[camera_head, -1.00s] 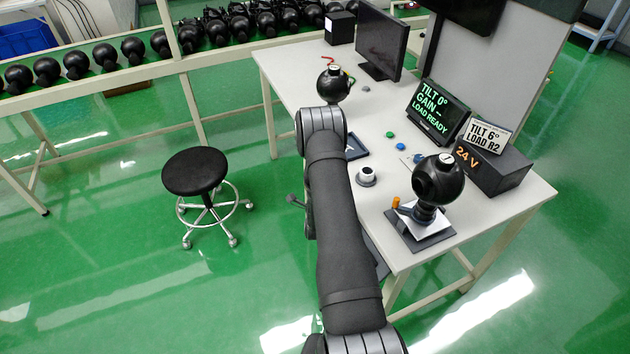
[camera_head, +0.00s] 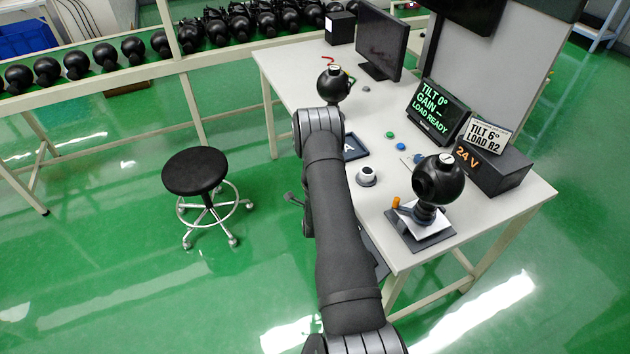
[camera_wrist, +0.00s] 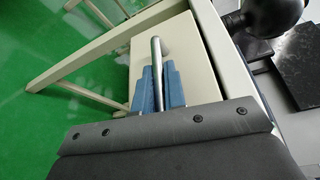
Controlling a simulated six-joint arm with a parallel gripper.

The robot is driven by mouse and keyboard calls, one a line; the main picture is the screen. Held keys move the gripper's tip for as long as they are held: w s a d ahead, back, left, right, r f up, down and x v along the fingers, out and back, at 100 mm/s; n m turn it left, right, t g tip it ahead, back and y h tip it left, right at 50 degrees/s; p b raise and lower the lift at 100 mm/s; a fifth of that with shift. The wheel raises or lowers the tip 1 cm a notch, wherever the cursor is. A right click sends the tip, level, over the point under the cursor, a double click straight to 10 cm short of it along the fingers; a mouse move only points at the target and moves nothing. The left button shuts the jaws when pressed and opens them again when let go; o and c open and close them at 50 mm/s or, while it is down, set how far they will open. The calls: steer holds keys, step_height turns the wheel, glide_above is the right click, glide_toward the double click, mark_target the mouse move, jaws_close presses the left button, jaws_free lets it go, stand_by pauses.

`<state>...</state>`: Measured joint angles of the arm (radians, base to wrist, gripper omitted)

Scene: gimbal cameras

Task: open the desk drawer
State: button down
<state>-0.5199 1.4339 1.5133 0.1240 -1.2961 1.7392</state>
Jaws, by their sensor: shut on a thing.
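The desk drawer (camera_wrist: 195,55) shows in the wrist view as a cream box face below the desk edge. A round metal handle bar (camera_wrist: 156,48) stands out at its front. My gripper (camera_wrist: 160,88) has its blue fingers on both sides of the bar, shut on it. In the head view my arm hides most of the drawer, and only a small part of the gripper (camera_head: 293,199) shows left of the arm. How far the drawer stands out from the desk cannot be told.
A black stool (camera_head: 195,171) stands left of my arm. Green floor between them is free.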

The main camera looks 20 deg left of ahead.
steer(key=s+a, duration=1.4)
steer(key=shift+s+a, duration=0.1)
steer(key=c, duration=1.5)
jaws_free()
steer(key=v, duration=1.7)
steer(key=shift+s+f, duration=0.1)
steer(key=shift+s, duration=0.1)
steer(key=shift+w, duration=0.1)
